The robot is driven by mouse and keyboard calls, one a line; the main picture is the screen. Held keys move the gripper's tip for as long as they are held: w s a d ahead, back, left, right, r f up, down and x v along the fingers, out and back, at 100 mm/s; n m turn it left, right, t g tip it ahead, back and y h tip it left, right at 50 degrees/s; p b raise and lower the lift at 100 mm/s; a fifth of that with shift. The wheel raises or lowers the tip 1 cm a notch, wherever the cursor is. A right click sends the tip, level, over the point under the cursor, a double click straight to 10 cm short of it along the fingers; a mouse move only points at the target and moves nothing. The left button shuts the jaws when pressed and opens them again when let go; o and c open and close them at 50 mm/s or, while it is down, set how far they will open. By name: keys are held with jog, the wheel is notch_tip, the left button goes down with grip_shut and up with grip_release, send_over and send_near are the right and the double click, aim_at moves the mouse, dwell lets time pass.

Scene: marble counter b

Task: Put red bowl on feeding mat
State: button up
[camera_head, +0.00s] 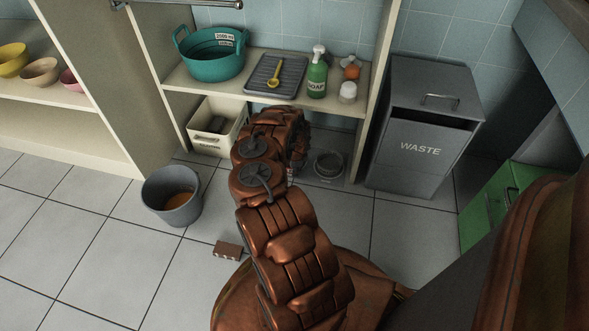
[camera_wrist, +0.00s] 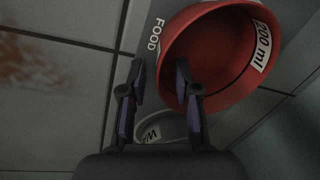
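The red bowl (camera_wrist: 215,98) fills the upper right of the wrist view, with a white volume label inside its wall. It is over or on the grey feeding mat (camera_wrist: 146,52), beside the printed word FOOD; I cannot tell whether it touches. My gripper (camera_wrist: 160,76) is open, its fingers spread either side of the bowl's near left wall: the right finger overlaps the bowl's inside, the left is outside with a gap. A grey bowl (camera_wrist: 150,130) lies partly behind the fingers, and it shows in the head view (camera_head: 328,164). My arm hides the red bowl there.
The mat area is low under a shelf (camera_head: 340,98) bearing a teal tub (camera_head: 212,52), a tray (camera_head: 276,76) and a soap bottle (camera_head: 318,74). A cream bin (camera_head: 217,126) stands left, a waste bin (camera_head: 422,125) right. A grey bucket (camera_head: 172,196) and brown block (camera_head: 228,249) are on the floor.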

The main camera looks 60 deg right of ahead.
notch_tip(320, 180, up, 12)
jog(key=s+a+p, duration=0.1)
jog(key=p, duration=0.4)
jog(key=shift+s+a, duration=0.2)
jog(key=shift+a, duration=0.1)
